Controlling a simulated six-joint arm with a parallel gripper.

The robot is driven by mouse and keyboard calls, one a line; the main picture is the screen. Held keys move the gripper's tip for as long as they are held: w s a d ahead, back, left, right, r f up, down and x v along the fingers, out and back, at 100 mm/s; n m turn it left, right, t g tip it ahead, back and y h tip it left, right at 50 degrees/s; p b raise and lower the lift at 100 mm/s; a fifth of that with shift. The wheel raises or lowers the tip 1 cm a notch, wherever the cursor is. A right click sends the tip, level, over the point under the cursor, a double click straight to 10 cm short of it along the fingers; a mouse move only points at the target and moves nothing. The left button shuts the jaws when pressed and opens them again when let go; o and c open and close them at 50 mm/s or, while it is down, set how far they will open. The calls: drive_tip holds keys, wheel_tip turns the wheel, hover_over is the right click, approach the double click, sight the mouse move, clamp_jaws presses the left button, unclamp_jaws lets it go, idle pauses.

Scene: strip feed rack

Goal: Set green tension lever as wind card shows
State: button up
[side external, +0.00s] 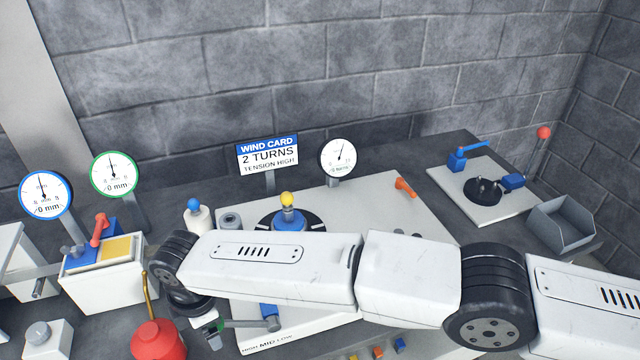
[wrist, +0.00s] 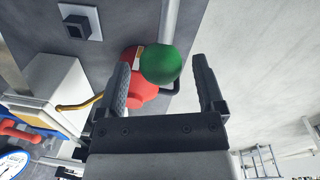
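The wind card (side external: 268,156) stands at the back and reads 2 TURNS, TENSION HIGH. The green tension lever has a round green knob (wrist: 161,63) in the wrist view. In the side view its grey rod (side external: 245,323) runs left from a blue pivot (side external: 269,312), and the knob end is mostly hidden by my gripper. A printed scale (side external: 266,345) in front reads HIGH, MID, LOW from left to right. My gripper (wrist: 158,75) is open, with the knob between its fingertips and a visible gap on each side.
A red rounded object (side external: 158,340) stands just left of my gripper. A box with a red lever (side external: 98,230) is farther left. Dial gauges (side external: 338,157) stand behind. A yellow-topped knob (side external: 287,200) rises from the main plate, behind my arm. A grey bin (side external: 562,222) is at right.

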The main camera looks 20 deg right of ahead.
drive_tip(key=shift+d, duration=0.1)
drive_tip(key=shift+s+r, duration=0.15)
drive_tip(key=shift+r, duration=1.8)
drive_tip(key=shift+s+r, duration=0.15)
drive_tip(key=shift+r, duration=1.75)
drive_tip(key=shift+w+d, duration=0.1)
drive_tip(key=shift+d, duration=0.05)
